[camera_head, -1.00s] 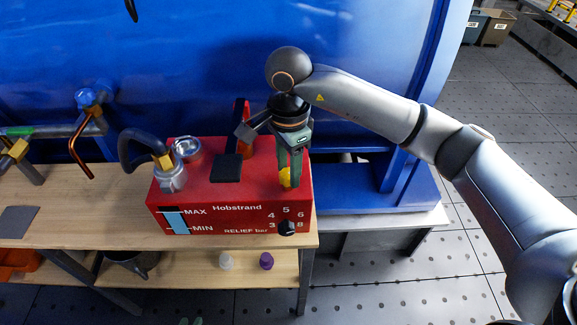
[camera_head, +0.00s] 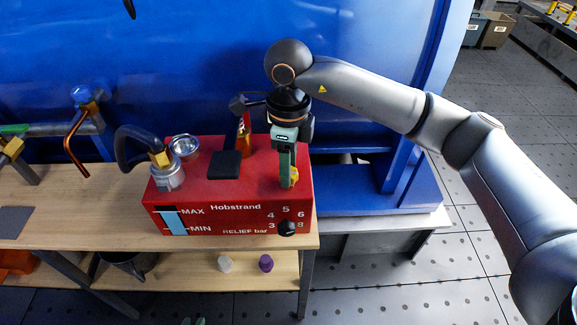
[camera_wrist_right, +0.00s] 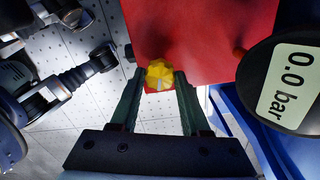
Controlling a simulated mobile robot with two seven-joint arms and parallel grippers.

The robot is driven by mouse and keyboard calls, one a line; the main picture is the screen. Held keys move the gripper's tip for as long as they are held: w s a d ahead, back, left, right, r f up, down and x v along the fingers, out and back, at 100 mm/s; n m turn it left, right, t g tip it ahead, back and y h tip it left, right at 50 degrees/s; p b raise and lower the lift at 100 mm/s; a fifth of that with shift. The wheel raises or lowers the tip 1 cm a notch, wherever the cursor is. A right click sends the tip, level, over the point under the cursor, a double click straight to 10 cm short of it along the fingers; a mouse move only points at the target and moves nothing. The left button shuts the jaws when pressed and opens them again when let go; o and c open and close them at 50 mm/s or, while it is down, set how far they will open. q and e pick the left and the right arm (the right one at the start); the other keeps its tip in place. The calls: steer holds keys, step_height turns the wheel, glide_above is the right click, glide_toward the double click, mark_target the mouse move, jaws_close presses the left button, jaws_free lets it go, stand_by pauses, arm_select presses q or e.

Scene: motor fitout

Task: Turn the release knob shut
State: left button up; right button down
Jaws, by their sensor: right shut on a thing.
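The yellow release knob (camera_head: 294,176) sits on top of the red Hobstrand pump box (camera_head: 240,208), near its right end. My right gripper (camera_head: 289,180) points down from above, with its green fingers around the knob. In the right wrist view the knob (camera_wrist_right: 160,75) lies between the two fingertips (camera_wrist_right: 158,80), and a pale mark shows on its near side. The gripper is shut on the knob and covers part of it in the head view. My left gripper is not in view.
A black pad (camera_head: 224,165), a metal cup (camera_head: 185,147) and a hose fitting (camera_head: 166,175) are on the box. A black dial (camera_head: 287,228) is on its front. In the right wrist view a round gauge (camera_wrist_right: 288,88) reads 0.0 bar, close beside the right finger.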

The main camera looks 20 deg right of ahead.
steer(key=m, duration=0.3)
steer(key=shift+m, duration=0.4)
steer(key=m, duration=0.4)
steer(key=shift+m+b, duration=0.3)
steer(key=shift+b, duration=0.1)
steer(key=m, duration=0.3)
steer(key=shift+m, duration=1.7)
steer(key=shift+c, duration=1.9)
jaws_free()
step_height(320, 180, up, 13)
steer(key=p, duration=0.1)
steer(key=shift+f, duration=0.2)
